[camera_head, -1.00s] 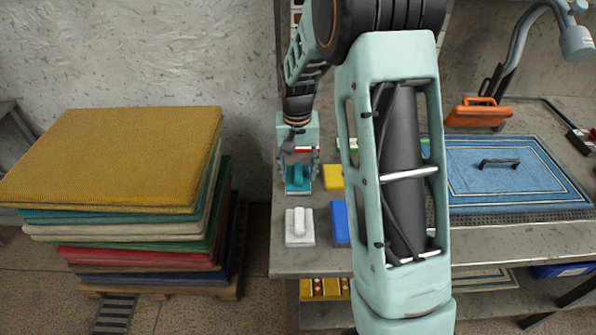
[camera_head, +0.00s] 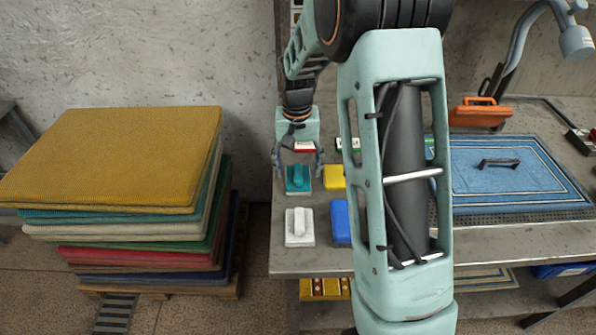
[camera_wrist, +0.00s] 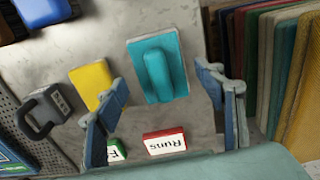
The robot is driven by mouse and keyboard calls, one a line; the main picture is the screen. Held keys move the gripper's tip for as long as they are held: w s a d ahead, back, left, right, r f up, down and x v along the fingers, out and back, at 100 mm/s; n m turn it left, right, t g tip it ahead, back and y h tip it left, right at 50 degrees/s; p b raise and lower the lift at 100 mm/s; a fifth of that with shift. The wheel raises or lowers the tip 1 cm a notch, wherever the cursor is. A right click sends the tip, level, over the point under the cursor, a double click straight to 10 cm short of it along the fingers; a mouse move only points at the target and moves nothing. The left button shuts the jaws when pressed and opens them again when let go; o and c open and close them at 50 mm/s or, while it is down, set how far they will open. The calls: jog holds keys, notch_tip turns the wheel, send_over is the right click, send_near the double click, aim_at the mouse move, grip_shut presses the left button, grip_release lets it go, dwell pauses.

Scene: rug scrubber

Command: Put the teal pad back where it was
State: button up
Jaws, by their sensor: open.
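The teal pad (camera_head: 298,179), a flat block with a raised grip on top, lies on the grey workbench (camera_head: 300,262) in the head view. It lies behind the white pad (camera_head: 299,227) and left of the yellow pad (camera_head: 334,177). My gripper (camera_head: 298,172) is open and empty above the teal pad, its fingers spread to either side. In the wrist view the teal pad (camera_wrist: 158,68) lies whole and uncovered beyond the fingers (camera_wrist: 165,100), apart from both. The yellow pad (camera_wrist: 91,83) shows left of it.
A red-and-white box labelled "Runs" (camera_wrist: 165,141) and a green-and-white one (camera_wrist: 117,150) stand close to the gripper. A blue pad (camera_head: 340,222) lies beside the white pad. A blue rug (camera_head: 515,180) with a handled block lies right. Stacked rugs (camera_head: 110,160) stand left.

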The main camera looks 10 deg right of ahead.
aim_at(298, 172)
notch_tip(298, 172, up, 11)
jog(key=shift+s+f, duration=0.15)
jog(key=shift+f, duration=0.05)
dwell(0.4)
